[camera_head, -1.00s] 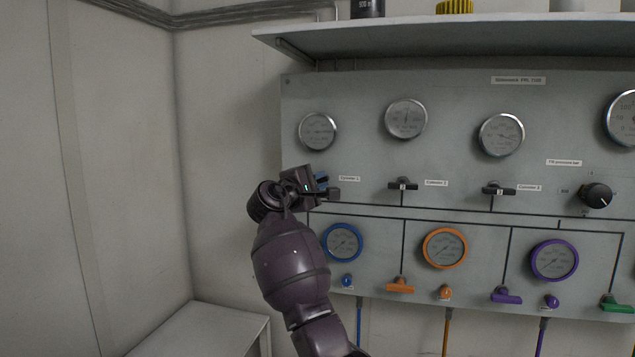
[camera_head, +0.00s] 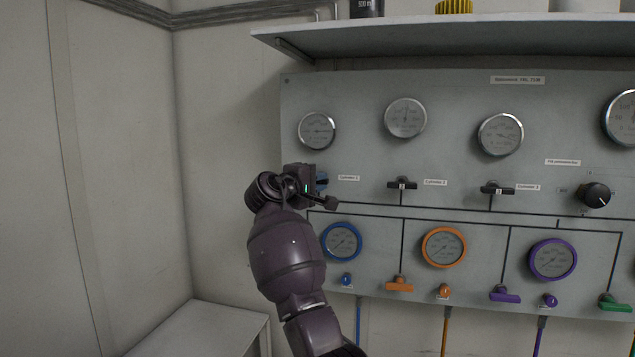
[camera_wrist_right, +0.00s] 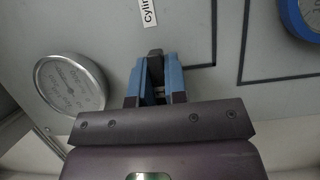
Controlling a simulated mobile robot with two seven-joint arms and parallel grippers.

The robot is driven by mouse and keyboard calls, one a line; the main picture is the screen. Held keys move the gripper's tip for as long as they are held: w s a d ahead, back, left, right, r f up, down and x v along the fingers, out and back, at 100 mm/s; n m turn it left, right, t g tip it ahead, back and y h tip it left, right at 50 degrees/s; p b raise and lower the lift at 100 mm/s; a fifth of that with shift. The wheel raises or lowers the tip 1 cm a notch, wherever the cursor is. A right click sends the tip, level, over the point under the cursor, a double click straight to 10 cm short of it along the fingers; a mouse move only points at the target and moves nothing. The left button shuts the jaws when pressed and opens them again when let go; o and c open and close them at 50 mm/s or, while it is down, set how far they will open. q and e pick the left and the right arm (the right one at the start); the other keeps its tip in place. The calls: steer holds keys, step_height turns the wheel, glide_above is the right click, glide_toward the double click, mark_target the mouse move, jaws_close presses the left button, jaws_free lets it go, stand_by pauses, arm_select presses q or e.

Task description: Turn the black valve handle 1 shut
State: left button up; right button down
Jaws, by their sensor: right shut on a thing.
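My right gripper (camera_head: 322,186) is at the upper left of the panel, below the leftmost silver gauge and beside the "Cylinder 1" label. It is shut on black valve handle 1. The rest of the handle is hidden by the gripper. In the right wrist view, the blue-sided fingers (camera_wrist_right: 156,82) close around the handle, and a dark end of it (camera_wrist_right: 154,54) shows between them. My left gripper is not in view.
The grey panel (camera_head: 370,95) carries silver gauges and two more black handles (camera_head: 402,185) (camera_head: 497,188) to the right, both level. Blue (camera_head: 342,242), orange (camera_head: 444,247) and purple (camera_head: 553,260) gauges sit below. A shelf (camera_head: 450,40) juts out above. A low white surface (camera_head: 205,330) stands at lower left.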

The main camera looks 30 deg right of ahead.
steer(key=shift+f, duration=0.1)
steer(key=c, duration=1.1)
jaws_free()
steer(key=shift+c, duration=0.2)
steer(key=shift+a, duration=0.15)
steer(key=v, duration=1)
steer(key=shift+a+b, duration=0.3)
steer(key=shift+b, duration=0.1)
steer(key=shift+s, duration=0.1)
